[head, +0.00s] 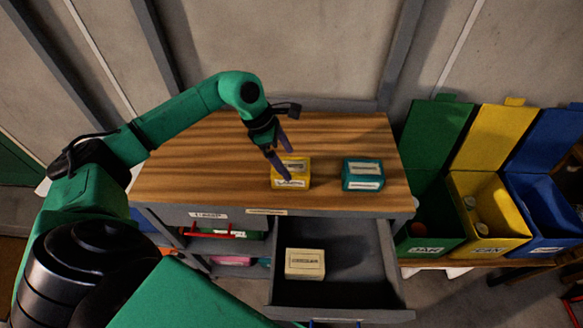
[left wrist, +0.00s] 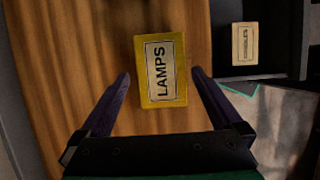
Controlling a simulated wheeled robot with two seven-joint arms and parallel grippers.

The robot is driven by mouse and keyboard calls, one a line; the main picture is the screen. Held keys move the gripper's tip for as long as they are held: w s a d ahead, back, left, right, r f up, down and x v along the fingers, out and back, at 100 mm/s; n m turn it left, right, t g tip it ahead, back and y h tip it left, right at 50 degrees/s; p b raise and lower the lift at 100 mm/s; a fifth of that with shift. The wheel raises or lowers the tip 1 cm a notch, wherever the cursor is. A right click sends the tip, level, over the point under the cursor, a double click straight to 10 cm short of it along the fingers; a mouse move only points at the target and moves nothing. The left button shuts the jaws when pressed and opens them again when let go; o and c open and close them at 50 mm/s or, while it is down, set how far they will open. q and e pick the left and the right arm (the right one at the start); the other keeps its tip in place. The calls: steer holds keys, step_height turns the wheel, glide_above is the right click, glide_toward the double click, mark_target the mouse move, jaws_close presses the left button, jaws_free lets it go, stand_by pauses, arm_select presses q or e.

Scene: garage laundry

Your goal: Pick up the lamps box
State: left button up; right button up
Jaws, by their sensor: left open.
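The lamps box (head: 291,174) is yellow with a label and stands on the wooden bench top near its front edge. In the left wrist view the lamps box (left wrist: 161,70) shows its LAMPS label and lies ahead of the fingertips, centred between them. My left gripper (head: 278,159) is open and empty, above and at the left side of the box in the head view. In the left wrist view its two fingers (left wrist: 160,78) are spread wider than the box. My right gripper is not in view.
A teal box (head: 363,175) stands on the bench top (head: 210,165) to the right. An open drawer (head: 350,290) below holds a cream box (head: 305,264). Green (head: 420,235), yellow (head: 490,228) and blue (head: 548,215) bins stand at the right. The bench's left part is clear.

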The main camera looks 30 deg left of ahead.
mark_target(289, 166)
arm_select(q)
steer(key=p+x, duration=0.1)
steer(key=x, duration=0.2)
steer(key=shift+d+f, duration=0.15)
steer(key=shift+f, duration=0.2)
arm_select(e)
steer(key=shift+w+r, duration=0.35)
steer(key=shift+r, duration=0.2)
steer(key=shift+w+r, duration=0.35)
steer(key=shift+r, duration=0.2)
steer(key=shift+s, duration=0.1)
arm_select(q)
steer(key=shift+f+b, duration=0.3)
steer(key=shift+b, duration=0.05)
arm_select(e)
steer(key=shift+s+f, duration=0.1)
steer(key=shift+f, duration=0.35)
arm_select(q)
steer(key=c, duration=1.3)
